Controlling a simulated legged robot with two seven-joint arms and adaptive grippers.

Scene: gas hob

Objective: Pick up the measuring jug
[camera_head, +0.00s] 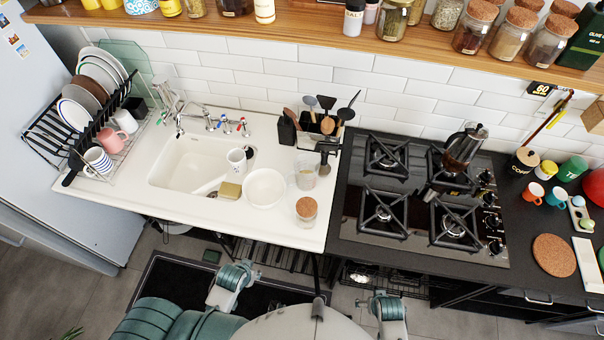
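A clear, see-through container that looks like the measuring jug (305,177) stands upright on the white worktop, between the white bowl (264,188) and the hob. A glass jar with a cork lid (306,208) stands just in front of it. Behind it are a dark utensil holder and a dark utensil. Two grey and teal parts of my arms show low in the view, in front of the counter edge and well apart from the jug. No gripper fingers can be made out on either arm.
The sink (190,162) holds a white mug (237,160), with a sponge (230,190) at its front edge. A wooden shelf (330,28) of jars overhangs the back.

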